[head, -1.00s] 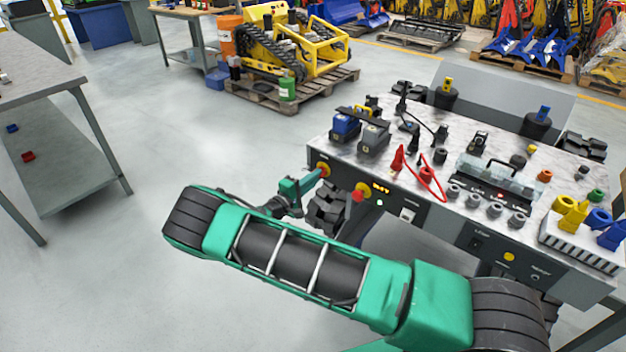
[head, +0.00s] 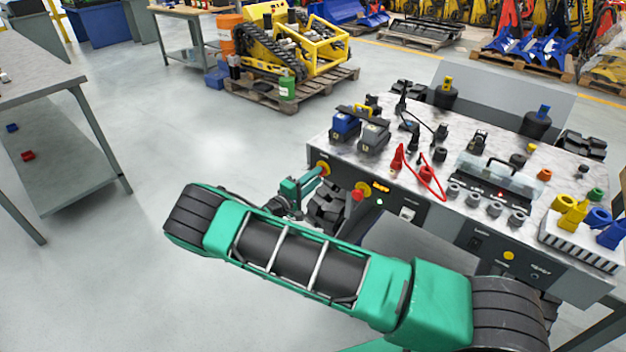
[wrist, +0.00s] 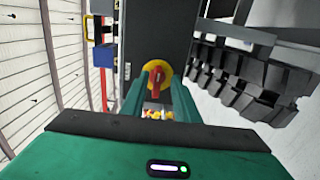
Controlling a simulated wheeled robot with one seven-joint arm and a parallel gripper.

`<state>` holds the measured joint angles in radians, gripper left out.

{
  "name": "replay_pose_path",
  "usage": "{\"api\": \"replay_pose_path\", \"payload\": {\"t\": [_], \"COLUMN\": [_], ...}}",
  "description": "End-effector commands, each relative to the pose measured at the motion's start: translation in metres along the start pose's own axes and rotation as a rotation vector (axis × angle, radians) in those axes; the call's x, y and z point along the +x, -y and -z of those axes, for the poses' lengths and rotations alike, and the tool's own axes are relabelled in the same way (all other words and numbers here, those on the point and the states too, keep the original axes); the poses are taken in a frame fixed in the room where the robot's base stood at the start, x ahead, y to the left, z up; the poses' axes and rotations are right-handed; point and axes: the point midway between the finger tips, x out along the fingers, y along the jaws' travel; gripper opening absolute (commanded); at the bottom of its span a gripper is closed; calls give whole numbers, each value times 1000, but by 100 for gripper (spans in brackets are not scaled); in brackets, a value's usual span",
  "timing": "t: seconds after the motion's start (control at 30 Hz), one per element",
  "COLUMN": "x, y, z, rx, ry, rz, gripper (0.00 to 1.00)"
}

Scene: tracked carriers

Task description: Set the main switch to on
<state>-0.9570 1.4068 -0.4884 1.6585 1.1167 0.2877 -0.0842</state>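The main switch is a red handle on a yellow round plate (wrist: 158,75) on the dark front panel. In the head view its yellow plate (head: 323,167) shows at the left end of the bench front. My gripper (head: 318,175) is right at it. In the wrist view my gripper's two green fingers (wrist: 156,96) stand apart, one on each side of the red handle. The handle lies in line with the fingers. I cannot tell whether the fingertips touch it.
A red knob on a yellow plate (head: 361,191) sits just right of the switch, near my gripper. The bench top (head: 330,142) carries battery packs, a red cable (head: 428,180) and several fittings. Black track pads (wrist: 240,82) show at right in the wrist view. Open floor lies left.

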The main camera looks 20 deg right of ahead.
Motion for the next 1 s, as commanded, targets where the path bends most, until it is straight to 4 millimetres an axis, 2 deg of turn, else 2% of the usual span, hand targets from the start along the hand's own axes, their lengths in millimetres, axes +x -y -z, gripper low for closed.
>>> {"api": "replay_pose_path", "payload": {"t": [0.27, 0.37, 0.7, 0.83, 1.0], "x": [-6, -19, -81, -97, -107], "y": [-1, -1, 0, 1, 1], "z": [1, 2, 1, 1, 0], "rx": [2, 2, 1, -1, -1], "ry": [-2, -4, -4, -2, -1], "rz": [-2, -1, -1, 0, 0], "gripper": [28, 28, 28, 28, 28]}}
